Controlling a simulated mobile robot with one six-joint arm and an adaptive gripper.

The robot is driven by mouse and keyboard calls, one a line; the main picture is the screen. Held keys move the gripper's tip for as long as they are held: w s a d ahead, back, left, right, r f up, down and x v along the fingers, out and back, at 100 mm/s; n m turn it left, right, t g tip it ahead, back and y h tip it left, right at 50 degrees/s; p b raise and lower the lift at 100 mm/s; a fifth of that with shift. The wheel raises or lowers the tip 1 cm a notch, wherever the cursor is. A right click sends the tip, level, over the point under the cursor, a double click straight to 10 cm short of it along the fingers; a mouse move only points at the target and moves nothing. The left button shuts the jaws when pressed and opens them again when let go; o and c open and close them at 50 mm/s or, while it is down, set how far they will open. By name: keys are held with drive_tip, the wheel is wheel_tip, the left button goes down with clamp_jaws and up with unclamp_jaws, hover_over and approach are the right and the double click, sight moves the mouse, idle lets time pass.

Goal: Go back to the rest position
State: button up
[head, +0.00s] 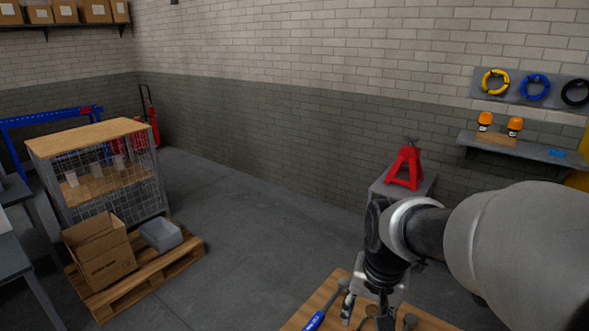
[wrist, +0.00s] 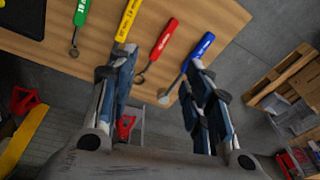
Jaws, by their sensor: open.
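My gripper (wrist: 158,72) is open and empty in the wrist view, with its two fingers apart. It hangs over a wooden worktop (wrist: 225,22) that carries tools with green (wrist: 81,12), yellow (wrist: 129,18), red (wrist: 163,39) and blue (wrist: 202,45) handles. The fingertips overlap the yellow and blue tools in the picture; I cannot tell the height above them. In the head view my gripper (head: 372,308) points down over the worktop (head: 325,295), near the blue handle (head: 315,321). My arm hides part of the worktop.
A red jack stand (head: 405,167) stands on a grey block behind my arm. A wall shelf (head: 540,152) holds two orange beacons. At left, a wooden pallet (head: 190,250) carries a cardboard box (head: 100,250) and a grey bin (head: 160,235), beside a mesh cage (head: 130,180). The middle floor is clear.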

drive_tip(key=s+r+n+t, duration=0.1)
drive_tip(key=s+r+n, duration=0.1)
drive_tip(key=s, duration=0.7)
drive_tip(key=s+r+n+t, duration=0.1)
drive_tip(key=s+r+n, duration=0.1)
drive_tip(key=s, duration=0.6)
drive_tip(key=shift+s+r+n+t, duration=0.3)
drive_tip(key=shift+s+r, duration=0.05)
drive_tip(key=shift+r, duration=0.45)
